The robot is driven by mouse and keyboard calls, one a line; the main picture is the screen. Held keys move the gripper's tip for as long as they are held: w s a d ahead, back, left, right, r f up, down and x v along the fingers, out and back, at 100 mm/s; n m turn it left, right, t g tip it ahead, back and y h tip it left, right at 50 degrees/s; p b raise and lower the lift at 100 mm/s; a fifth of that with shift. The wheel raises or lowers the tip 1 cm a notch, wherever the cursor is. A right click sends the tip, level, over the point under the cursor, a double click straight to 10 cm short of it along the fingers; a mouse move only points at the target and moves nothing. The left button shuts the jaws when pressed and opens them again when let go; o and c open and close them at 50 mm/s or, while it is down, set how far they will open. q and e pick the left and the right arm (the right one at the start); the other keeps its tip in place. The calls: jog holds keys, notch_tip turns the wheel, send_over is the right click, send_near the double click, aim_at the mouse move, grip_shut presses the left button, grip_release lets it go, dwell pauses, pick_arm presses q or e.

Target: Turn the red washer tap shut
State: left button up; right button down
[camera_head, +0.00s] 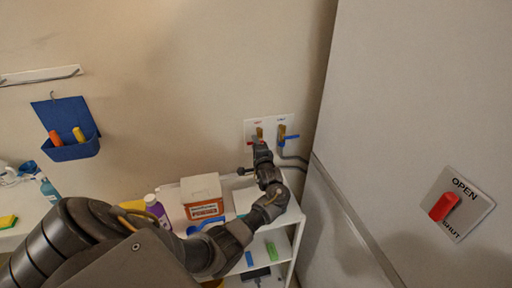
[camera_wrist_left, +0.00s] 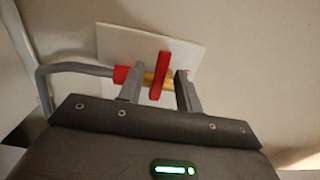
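The red washer tap is on a white wall plate. In the head view its brass body (camera_head: 259,132) shows, and my left gripper (camera_head: 260,146) hides most of its red handle. In the left wrist view the red handle (camera_wrist_left: 160,75) stands between the two grey fingers of my left gripper (camera_wrist_left: 160,90). The fingers are apart, with a small gap on each side of the handle, so the gripper looks open around it. A red collar (camera_wrist_left: 121,74) and a grey hose are at the left of the tap. My right gripper is not in view.
Below stands a white shelf (camera_head: 285,221) with a box (camera_head: 203,208) and a purple bottle (camera_head: 154,207). A large grey panel (camera_head: 400,110) at the right carries a red OPEN/SHUT lever (camera_head: 443,206).

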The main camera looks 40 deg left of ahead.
pick_arm(q)
jog(key=b+v, duration=0.2)
jog(key=v, duration=0.8)
jog(key=shift+s+d, duration=0.2)
jog(key=shift+d, duration=0.15)
